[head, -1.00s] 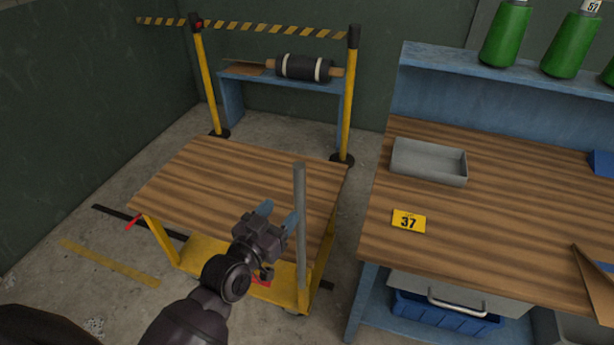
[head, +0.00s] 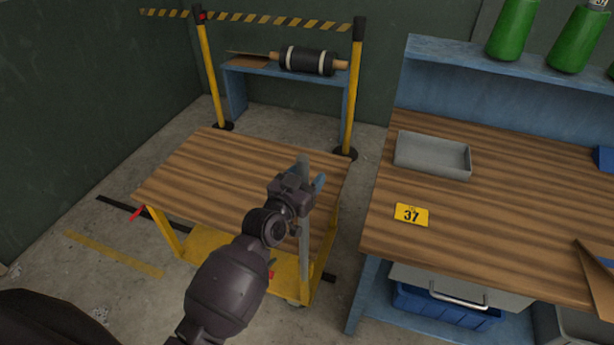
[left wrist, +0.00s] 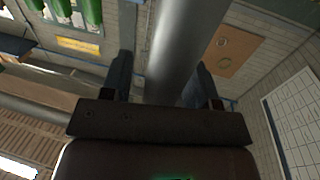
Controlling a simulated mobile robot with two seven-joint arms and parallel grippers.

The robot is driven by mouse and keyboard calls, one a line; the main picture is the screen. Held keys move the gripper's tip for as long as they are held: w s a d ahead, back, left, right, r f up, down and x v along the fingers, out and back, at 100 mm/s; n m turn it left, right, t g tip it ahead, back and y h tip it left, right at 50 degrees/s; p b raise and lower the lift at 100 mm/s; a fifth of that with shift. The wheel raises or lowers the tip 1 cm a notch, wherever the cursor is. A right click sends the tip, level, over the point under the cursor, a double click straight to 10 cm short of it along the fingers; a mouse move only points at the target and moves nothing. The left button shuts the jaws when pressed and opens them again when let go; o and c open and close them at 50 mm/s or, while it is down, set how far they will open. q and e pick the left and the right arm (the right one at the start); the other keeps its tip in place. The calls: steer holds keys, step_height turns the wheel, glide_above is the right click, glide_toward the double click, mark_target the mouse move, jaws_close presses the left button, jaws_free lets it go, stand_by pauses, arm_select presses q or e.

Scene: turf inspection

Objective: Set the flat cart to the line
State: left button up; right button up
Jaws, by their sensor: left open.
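The flat cart (head: 225,180) has a striped wooden top on a yellow frame and stands on the concrete floor left of the workbench. A grey upright post (head: 304,245) rises at its near right side. My left gripper (head: 311,175) is open at the post's upper part. In the left wrist view the post (left wrist: 180,45) passes between the two spread fingers; whether they touch it I cannot tell. A dark line (head: 120,211) on the floor runs under the cart, and a yellow line (head: 112,253) lies nearer, left of the cart. My right gripper is not in view.
The workbench (head: 470,235) on the right holds a grey tray (head: 432,156) and a yellow 37 sign (head: 411,214). Yellow barrier posts (head: 352,95) with striped tape stand close behind the cart, before a blue stand with a dark roll (head: 307,61).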

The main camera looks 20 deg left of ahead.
arm_select(q)
jaws_close()
